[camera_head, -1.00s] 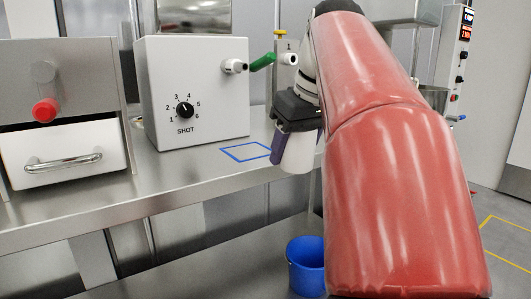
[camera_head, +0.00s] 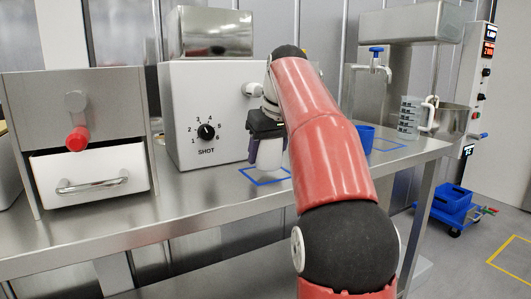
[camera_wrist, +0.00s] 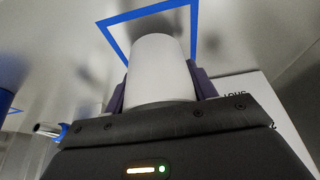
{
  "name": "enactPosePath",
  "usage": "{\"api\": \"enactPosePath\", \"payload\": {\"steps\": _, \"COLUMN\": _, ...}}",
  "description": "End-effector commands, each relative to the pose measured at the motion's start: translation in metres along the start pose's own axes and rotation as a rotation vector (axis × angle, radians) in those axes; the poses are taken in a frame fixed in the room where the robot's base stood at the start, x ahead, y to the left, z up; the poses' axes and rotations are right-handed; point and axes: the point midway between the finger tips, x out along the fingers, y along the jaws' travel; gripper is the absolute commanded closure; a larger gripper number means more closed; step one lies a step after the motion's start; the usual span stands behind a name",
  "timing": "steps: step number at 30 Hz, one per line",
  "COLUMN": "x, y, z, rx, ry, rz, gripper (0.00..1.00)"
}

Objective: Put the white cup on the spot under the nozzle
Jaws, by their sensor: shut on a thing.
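The white cup (camera_head: 270,154) is held upright between the dark purple fingers of my gripper (camera_head: 265,150). The wrist view shows the same cup (camera_wrist: 159,68) between the fingers of my gripper (camera_wrist: 160,92). A blue-outlined square (camera_head: 275,183) lies on the steel counter beside the dispenser. The outline also shows in the wrist view (camera_wrist: 114,40), with the cup's end overlapping the square in the picture. I cannot tell whether the cup touches the counter. The nozzle (camera_head: 250,90) sticks out of the dispenser above the square; its tip is hidden behind my arm.
The grey-white dispenser (camera_head: 207,130) with a SHOT dial stands left of the cup. A drawer unit (camera_head: 85,165) with a red knob is further left. A blue cup (camera_head: 366,136), a clear measuring jug (camera_head: 408,118) and a steel bowl (camera_head: 452,120) stand to the right.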

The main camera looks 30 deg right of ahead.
Motion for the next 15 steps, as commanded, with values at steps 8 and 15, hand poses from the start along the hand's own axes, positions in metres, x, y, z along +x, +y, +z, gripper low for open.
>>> {"api": "enactPosePath", "payload": {"steps": 8, "x": 0.016, "y": 0.000, "z": -0.001, "rx": 0.000, "ry": 0.001, "rz": 0.000, "gripper": 0.66}}
{"api": "enactPosePath", "payload": {"steps": 15, "x": 0.020, "y": 0.000, "z": 0.001, "rx": 0.000, "ry": 0.000, "rz": 0.000, "gripper": 0.66}}
